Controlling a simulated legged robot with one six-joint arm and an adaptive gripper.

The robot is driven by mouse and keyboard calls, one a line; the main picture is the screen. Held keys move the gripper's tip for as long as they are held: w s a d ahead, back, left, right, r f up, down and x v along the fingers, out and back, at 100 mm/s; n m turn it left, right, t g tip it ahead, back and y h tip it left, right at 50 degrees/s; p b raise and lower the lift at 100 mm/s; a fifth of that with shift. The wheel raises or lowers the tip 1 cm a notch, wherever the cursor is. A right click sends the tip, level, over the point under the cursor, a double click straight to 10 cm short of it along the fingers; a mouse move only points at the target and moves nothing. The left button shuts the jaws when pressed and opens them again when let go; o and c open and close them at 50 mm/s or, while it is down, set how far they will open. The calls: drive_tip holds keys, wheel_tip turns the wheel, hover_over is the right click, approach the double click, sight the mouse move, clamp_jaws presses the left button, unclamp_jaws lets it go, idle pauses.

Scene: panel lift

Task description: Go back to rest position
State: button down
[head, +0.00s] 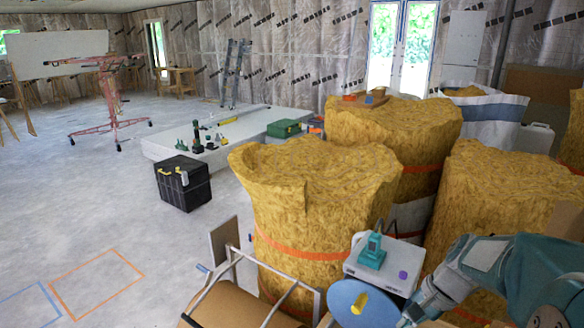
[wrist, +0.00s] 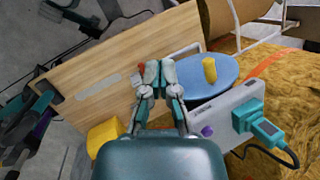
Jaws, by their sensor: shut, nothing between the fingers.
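My gripper (wrist: 155,75) shows in the wrist view with its fingertips together and nothing between them. It is over a wooden board (wrist: 95,68), just left of a blue disc (wrist: 222,84) with a yellow knob (wrist: 209,69). I cannot tell whether it touches the board. In the head view my teal and grey arm reaches in at the lower right. Its end is at the bottom edge, beside the blue disc (head: 350,300), and the fingertips cannot be made out there.
A white box (head: 385,262) with a teal tool (head: 372,250) sits close to my arm. Yellow insulation rolls (head: 310,190) crowd the middle and right. A black toolbox (head: 183,182) and a pink panel lift (head: 108,95) stand left. The left floor is mostly clear.

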drive_tip(key=s+a+r+n+t+h, duration=0.2)
drive_tip(key=s+a+r+n, duration=0.1)
drive_tip(key=s, duration=0.4)
drive_tip(key=s+a+r+n+t+h, duration=0.2)
drive_tip(key=s+a+r+n+t, duration=0.1)
drive_tip(key=s+r+n, duration=0.3)
drive_tip(key=shift+s+a+r+n+h, duration=0.25)
drive_tip(key=shift+s+a+n+h, duration=0.2)
drive_tip(key=shift+s+a, duration=0.35)
drive_tip(key=shift+d, duration=0.1)
